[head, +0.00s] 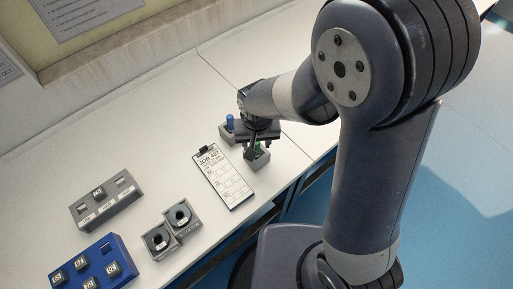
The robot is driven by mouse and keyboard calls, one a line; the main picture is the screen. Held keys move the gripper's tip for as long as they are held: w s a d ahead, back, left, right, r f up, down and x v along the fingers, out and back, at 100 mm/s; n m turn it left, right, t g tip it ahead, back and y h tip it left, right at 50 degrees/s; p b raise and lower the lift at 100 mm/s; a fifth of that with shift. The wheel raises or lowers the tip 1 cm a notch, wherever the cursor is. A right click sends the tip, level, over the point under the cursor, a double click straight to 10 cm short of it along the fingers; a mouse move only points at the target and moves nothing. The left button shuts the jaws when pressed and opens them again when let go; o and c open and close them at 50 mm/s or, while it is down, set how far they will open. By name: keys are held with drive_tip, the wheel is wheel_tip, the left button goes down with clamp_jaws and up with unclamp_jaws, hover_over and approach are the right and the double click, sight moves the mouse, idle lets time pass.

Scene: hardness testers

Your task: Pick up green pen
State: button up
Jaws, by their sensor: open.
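The green pen (258,148) stands in a small grey holder (258,160) on the white bench, just right of a clipboard. Only a short green part shows; my gripper hides the rest. My gripper (253,145) is at the pen, directly over the holder, with its jaws open. From this view I cannot tell whether the fingers are around the pen or beside it. A blue pen (230,121) stands behind, in another grey holder (227,133).
The clipboard (233,189) lies close left of the holder. Two grey round-holed blocks (159,241), a grey tray (107,204) and a blue tray (94,266) with small blocks are further left. The bench's front edge is close to the holder.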

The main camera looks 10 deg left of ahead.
drive_tip(key=shift+f, duration=0.1)
clamp_jaws()
idle(0.5)
wheel_tip(320, 180, up, 10)
idle(0.6)
idle(0.4)
